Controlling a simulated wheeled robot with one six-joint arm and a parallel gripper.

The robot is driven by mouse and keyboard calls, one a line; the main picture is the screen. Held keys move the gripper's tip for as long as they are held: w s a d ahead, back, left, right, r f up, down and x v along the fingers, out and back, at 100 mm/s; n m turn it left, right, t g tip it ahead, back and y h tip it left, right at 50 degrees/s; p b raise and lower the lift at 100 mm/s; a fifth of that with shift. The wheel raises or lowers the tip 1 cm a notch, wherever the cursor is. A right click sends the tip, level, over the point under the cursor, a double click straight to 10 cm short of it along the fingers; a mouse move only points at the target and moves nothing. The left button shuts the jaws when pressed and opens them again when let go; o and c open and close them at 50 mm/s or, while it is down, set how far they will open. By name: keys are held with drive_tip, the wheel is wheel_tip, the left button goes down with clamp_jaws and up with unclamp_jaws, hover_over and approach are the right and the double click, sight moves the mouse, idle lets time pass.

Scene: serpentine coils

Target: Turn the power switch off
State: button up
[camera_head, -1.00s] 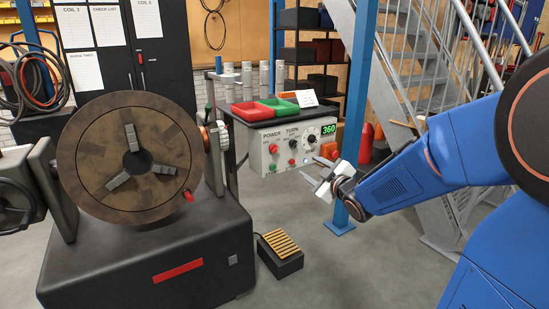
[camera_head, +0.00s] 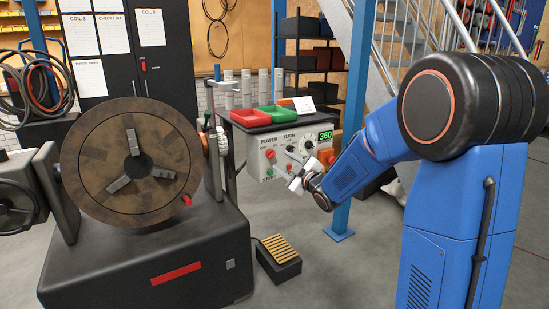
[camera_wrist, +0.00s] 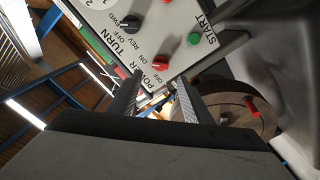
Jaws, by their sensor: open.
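The power switch is a red knob (camera_head: 268,155) under the word POWER on the white control panel (camera_head: 255,165). In the wrist view the red power knob (camera_wrist: 160,62) sits beside the OFF and ON marks, just beyond my fingertips. Which mark it points to is too small to tell. My gripper (camera_head: 295,182) is in front of the panel, to the right of and below the power knob in the head view. In the wrist view my open gripper (camera_wrist: 155,95) has an empty gap between its two fingers and appears apart from the knob.
The black TURN knob (camera_wrist: 130,24) and green START button (camera_wrist: 194,40) are close by on the panel. Red and green trays (camera_head: 270,115) sit above it. A blue post (camera_head: 345,200) stands right of the panel. A large brown chuck (camera_head: 125,165) is at left.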

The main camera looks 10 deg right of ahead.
sight(272, 155)
drive_tip(key=shift+x, duration=3.55)
drive_tip(key=c, duration=1.1)
